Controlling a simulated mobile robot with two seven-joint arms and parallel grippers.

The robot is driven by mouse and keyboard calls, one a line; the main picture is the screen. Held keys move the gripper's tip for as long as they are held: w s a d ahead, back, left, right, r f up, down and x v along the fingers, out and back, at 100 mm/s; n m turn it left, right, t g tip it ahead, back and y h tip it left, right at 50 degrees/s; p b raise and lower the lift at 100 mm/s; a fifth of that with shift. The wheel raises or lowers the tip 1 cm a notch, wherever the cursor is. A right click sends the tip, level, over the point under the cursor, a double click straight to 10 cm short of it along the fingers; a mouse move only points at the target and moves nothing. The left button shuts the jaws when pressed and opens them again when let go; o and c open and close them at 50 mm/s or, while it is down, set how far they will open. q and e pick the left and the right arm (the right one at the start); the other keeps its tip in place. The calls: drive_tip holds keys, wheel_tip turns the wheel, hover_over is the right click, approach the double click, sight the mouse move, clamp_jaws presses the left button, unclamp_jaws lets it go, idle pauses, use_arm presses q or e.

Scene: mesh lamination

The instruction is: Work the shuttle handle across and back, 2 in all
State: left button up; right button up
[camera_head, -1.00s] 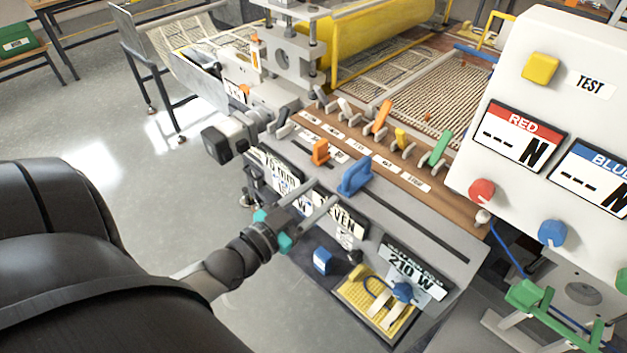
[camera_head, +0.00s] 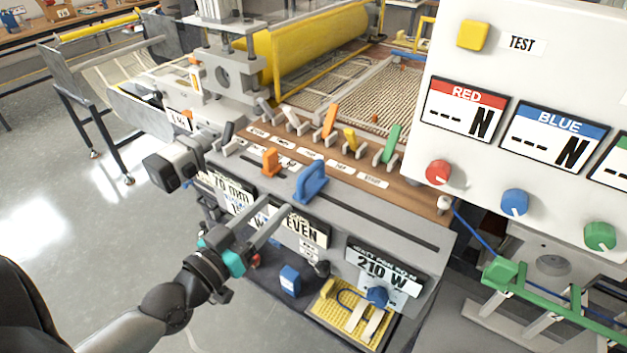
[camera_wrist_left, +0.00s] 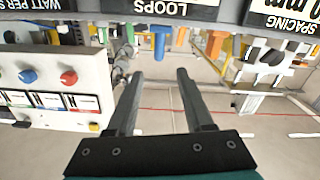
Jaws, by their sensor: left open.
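A blue upright handle (camera_head: 311,182) and a smaller orange handle (camera_head: 270,161) stand on the grey slotted front ledge of the machine. I cannot read a label that tells which is the shuttle handle. The blue handle also shows in the left wrist view (camera_wrist_left: 160,43), beyond the fingertips and upside down. My left gripper (camera_head: 279,206) is open and empty, its two fingers apart. It is just in front of and below the blue handle, to its lower left, and does not appear to touch it. My right gripper is not in view.
Coloured levers (camera_head: 330,121) line the brown strip behind the ledge. A white control box (camera_head: 520,90) with knobs stands at right. A panel with a 210 W sign (camera_head: 383,263) hangs below. Open floor lies at left.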

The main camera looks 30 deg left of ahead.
sight(317, 166)
use_arm(q)
drive_tip(key=w, duration=0.5)
drive_tip(key=w+d+p, duration=0.1)
drive_tip(key=w, duration=0.4)
drive_tip(key=w+d, duration=0.1)
drive_tip(key=w, duration=0.4)
drive_tip(key=shift+d+p, duration=0.15)
drive_tip(key=shift+p, duration=0.15)
drive_tip(key=shift+c, duration=0.2)
clamp_jaws()
drive_tip(key=shift+d, duration=0.1)
idle(1.0)
